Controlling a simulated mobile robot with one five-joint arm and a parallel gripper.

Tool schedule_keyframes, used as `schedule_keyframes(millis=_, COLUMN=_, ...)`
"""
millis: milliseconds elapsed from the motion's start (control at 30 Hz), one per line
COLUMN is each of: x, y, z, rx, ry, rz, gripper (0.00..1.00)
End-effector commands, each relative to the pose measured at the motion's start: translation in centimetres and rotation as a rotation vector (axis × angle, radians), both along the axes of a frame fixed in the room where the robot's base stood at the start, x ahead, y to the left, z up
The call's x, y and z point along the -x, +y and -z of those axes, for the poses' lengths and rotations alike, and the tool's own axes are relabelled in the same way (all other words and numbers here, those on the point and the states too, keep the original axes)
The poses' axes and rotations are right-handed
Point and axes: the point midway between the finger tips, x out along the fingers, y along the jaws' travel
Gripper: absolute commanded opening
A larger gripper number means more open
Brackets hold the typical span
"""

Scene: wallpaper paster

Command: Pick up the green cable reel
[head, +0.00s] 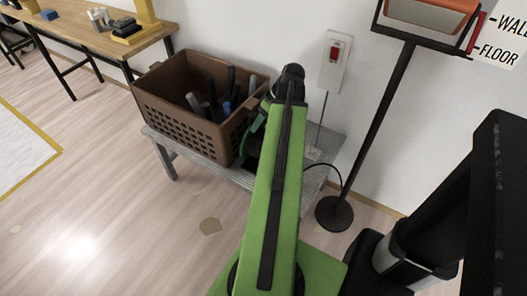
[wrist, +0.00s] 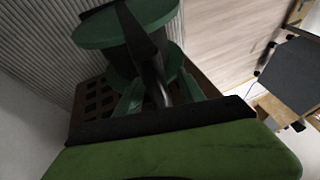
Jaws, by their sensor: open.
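The green cable reel (wrist: 112,27) shows large at the top of the wrist view, with two round green flanges and a darker middle. It is close in front of my gripper (wrist: 160,88), which is open; a dark bar crosses in front of the reel, and I cannot tell whether the jaws touch it. In the head view, only a green curved edge (head: 250,136) shows beside the brown crate, left of my green arm. My arm hides the rest there, along with the jaws.
A brown crate (head: 175,108) with dark and grey tools stands on a grey ribbed table (head: 325,148). A black floor stand (head: 372,120) rises to the right, near a wall switch (head: 334,55). A wooden bench (head: 75,35) stands back left.

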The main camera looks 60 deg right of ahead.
Motion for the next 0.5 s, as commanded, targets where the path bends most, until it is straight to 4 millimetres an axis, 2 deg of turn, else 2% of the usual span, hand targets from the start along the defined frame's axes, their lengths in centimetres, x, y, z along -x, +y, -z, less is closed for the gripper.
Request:
schedule_keyframes(millis=33, x=-0.22, y=0.15, z=1.01, rx=0.000, ry=0.000, rz=0.000, gripper=0.47)
schedule_keyframes(millis=500, x=-0.27, y=0.16, z=0.83, rx=0.000, ry=0.000, rz=0.001, gripper=0.47)
